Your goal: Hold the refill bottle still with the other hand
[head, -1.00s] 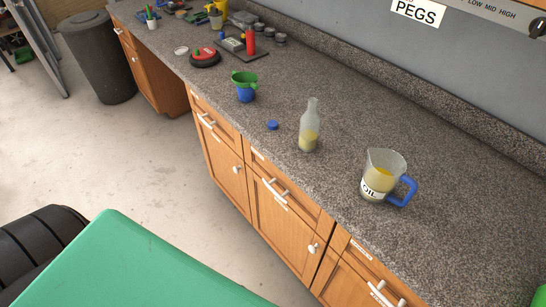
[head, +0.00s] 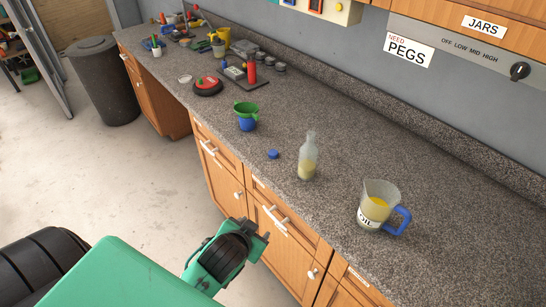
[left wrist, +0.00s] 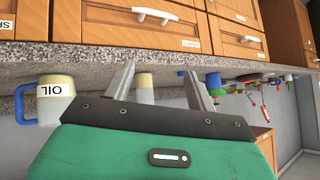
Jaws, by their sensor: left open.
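The refill bottle (head: 307,160), clear with pale yellow liquid low in it, stands upright and uncapped on the speckled counter. A blue cap (head: 273,154) lies to its left. My left gripper (left wrist: 158,72) is open and empty; in the head view its arm is in front of the drawers, below the counter edge and short of the bottle. In the upside-down left wrist view the bottle (left wrist: 145,83) shows between the two fingers, beyond them. The oil jug (head: 376,208), with a blue handle, stands right of the bottle. My right gripper is not in view.
A blue cup with a green funnel (head: 246,115) stands left of the bottle. A red-and-black round item (head: 208,87), a red bottle (head: 251,70) and clutter are farther back. Drawer handles (head: 274,216) stick out below the counter edge. Counter behind the bottle is clear.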

